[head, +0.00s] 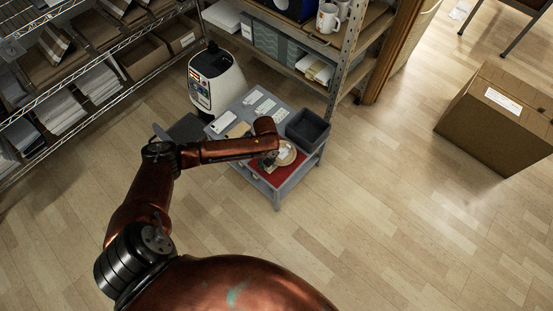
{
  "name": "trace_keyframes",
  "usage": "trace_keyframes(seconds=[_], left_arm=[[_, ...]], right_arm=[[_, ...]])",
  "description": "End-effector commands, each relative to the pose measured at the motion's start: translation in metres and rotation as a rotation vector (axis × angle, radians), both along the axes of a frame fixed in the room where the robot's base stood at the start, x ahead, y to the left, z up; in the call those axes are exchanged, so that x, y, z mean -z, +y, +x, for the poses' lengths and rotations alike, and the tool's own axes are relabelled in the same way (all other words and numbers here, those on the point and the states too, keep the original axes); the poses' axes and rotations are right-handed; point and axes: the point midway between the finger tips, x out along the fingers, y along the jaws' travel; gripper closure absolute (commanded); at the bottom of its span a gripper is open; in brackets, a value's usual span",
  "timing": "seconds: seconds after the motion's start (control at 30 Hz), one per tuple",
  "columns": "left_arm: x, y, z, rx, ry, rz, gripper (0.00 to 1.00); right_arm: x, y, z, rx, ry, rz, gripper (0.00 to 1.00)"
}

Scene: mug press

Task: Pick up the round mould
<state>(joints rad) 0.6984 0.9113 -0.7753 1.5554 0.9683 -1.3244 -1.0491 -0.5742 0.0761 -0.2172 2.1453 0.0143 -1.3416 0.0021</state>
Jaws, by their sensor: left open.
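A small round beige thing (289,154), which looks like the round mould, is on the small grey table (277,197), at or beside a red mat (264,178). My left arm reaches over the table from the left. My left gripper (271,161) points down beside the round thing, on its left side, and partly covers it. The gripper is open, but its fingertips are small and I cannot tell whether they touch the round thing. My right gripper is not in view.
A dark grey bin (308,129) stands at the table's right corner. White cards and a phone-like item (223,122) lie at its far side. A white machine (216,80) stands behind. Shelves line the back; a cardboard box (497,115) is at right. Floor between is clear.

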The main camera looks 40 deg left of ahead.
Motion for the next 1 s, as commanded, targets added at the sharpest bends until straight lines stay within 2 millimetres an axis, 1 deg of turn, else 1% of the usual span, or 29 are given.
trace_keyframes(seconds=[0.23, 0.8, 1.0], left_arm=[[-0.0002, 0.0, 0.0002, 0.0, -0.001, 0.0, 0.6], [-0.0002, 0.0, 0.0002, 0.0, -0.001, 0.0, 0.99], [-0.0002, 0.0001, 0.0002, 0.0, -0.001, 0.0, 1.0]], right_arm=[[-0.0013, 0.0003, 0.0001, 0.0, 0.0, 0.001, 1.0], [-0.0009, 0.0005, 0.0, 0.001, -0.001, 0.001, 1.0], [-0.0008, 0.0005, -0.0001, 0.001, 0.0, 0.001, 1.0]])
